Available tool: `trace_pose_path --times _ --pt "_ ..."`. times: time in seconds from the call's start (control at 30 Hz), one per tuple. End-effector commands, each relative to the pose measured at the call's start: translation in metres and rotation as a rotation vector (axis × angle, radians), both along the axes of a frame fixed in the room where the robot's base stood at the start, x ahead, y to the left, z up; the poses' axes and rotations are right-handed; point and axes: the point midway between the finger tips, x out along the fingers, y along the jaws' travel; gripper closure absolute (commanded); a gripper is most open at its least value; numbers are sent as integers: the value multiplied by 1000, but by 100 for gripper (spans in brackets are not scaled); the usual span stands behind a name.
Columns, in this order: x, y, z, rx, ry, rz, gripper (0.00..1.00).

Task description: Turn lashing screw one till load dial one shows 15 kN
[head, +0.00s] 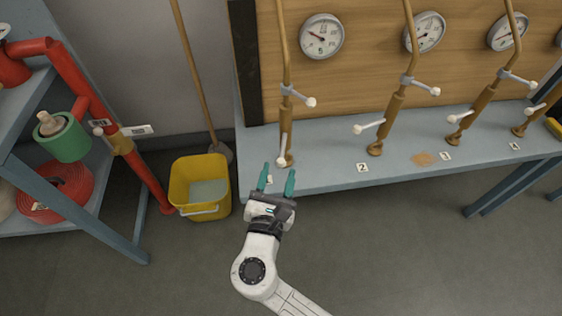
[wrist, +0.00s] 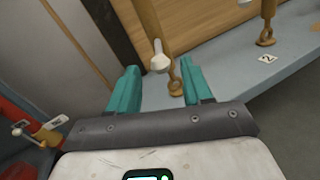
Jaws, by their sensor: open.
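Lashing screw one (head: 286,122) is the leftmost upright brass rod on the grey bench, with a side lever ending in a white ball (head: 310,102) and a lower handle ending in a white knob (head: 281,162). Load dial one (head: 322,36) is the round white gauge to its right on the wooden board; its figures are too small to read. My gripper (head: 278,176) is open, with its teal fingers pointing at the foot of the screw. In the wrist view the white knob (wrist: 160,60) shows between the open fingers (wrist: 158,85); I cannot tell any contact.
Several similar screws stand farther right on the bench (head: 330,178), among them screw two (head: 392,108) with its dial (head: 427,32). A yellow bucket (head: 200,190) with a mop stands left of the bench. A shelf with red pipes (head: 70,75) is at far left. The front floor is clear.

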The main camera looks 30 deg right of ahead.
Motion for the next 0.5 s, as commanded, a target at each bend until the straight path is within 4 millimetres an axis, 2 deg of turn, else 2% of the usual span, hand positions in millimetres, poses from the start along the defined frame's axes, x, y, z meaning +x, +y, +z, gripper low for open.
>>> trace_pose_path --times 0.2,0.5 --pt "24 -19 -1 0 0 -2 50" --pt "34 -26 0 1 0 0 50"
